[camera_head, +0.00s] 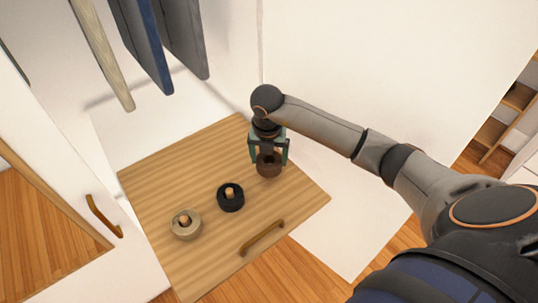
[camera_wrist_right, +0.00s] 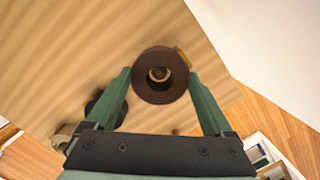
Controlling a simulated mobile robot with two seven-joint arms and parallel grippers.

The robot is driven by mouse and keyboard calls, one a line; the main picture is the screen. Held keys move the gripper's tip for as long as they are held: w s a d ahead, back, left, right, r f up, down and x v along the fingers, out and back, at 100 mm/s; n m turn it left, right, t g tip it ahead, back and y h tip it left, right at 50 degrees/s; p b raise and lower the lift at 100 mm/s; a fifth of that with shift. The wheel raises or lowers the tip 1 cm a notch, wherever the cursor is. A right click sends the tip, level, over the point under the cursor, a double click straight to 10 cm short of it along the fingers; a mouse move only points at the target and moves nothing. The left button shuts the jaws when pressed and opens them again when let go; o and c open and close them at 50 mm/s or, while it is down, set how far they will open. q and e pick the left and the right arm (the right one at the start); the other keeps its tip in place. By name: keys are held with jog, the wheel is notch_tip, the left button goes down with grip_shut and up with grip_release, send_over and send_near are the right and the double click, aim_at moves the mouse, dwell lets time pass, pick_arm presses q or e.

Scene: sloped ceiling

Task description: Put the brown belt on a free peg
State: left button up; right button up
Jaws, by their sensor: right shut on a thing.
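The brown belt (camera_head: 269,170) is a rolled ring with a hole in its middle, at the right rear of the wooden drawer board (camera_head: 160,170). My right gripper (camera_head: 269,157) is shut on it from above, one green finger at each side. In the right wrist view the brown belt (camera_wrist_right: 160,92) sits between the fingertips, and a pale peg tip (camera_wrist_right: 158,74) shows through its hole. I cannot tell whether the belt is around this peg or just above it. A black belt (camera_head: 230,204) and a beige belt (camera_head: 187,232) each sit around their own peg. My left gripper is out of view.
A curved handle (camera_head: 262,238) is on the board's front edge. Hanging clothes (camera_head: 150,45) are above at upper left. A white door with a handle (camera_head: 103,216) stands at left, and a white panel (camera_head: 390,70) rises at right.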

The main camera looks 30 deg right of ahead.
aim_at(269, 166)
jog(key=shift+f+b, duration=0.4)
jog(key=shift+f, duration=0.35)
jog(key=shift+f+b, duration=0.4)
jog(key=shift+f, duration=0.15)
jog(key=shift+f+b, duration=0.35)
jog(key=shift+f, duration=0.2)
jog(key=o, duration=1.2)
jog(key=shift+o, duration=0.2)
